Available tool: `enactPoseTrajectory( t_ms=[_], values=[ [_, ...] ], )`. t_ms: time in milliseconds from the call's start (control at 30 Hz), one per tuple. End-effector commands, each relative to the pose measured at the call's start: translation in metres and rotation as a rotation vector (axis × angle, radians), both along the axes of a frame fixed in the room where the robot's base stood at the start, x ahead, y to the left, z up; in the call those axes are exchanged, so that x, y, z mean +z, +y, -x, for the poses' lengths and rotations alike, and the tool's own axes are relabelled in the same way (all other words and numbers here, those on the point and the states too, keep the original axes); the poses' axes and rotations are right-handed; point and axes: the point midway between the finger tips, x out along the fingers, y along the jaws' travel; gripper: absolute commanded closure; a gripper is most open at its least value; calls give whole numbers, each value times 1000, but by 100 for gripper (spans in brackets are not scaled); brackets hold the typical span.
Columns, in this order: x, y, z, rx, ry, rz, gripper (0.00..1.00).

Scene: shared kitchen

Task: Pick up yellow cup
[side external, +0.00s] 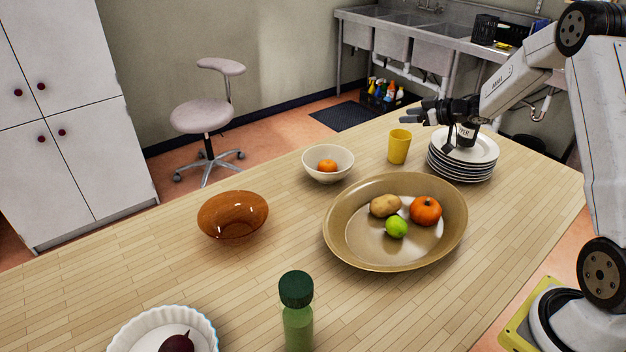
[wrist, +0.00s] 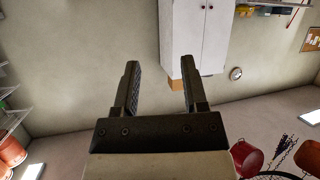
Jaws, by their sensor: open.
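The yellow cup (side external: 399,147) stands upright on the wooden table, between the white bowl and the stack of plates. My gripper (side external: 418,113) is in the air above and a little to the right of the cup in the side view, apart from it. In the wrist view my gripper (wrist: 158,88) has its two fingers spread with nothing between them. The wrist view shows walls and a cabinet beyond the fingers; the cup is not in it.
A stack of white plates (side external: 463,168) is right of the cup, below my wrist. A white bowl (side external: 343,171) with an orange is left. A large brown dish (side external: 345,248) with food is in front. An amber bowl (side external: 233,214) and green bottle (side external: 298,325) stand farther off.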

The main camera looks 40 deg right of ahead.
Motion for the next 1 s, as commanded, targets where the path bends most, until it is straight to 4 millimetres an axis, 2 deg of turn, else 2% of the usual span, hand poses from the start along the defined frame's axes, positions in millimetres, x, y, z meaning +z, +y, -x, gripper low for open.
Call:
enactPoseTrajectory(
  t_ms=[267, 633, 1000],
  values=[
    [-3, -2, 1, 14, -2, -5, 44],
    [-32, -2, 1, 13, -1, -4, 44],
    [-40, -2, 1, 12, -2, -4, 44]
  ],
)
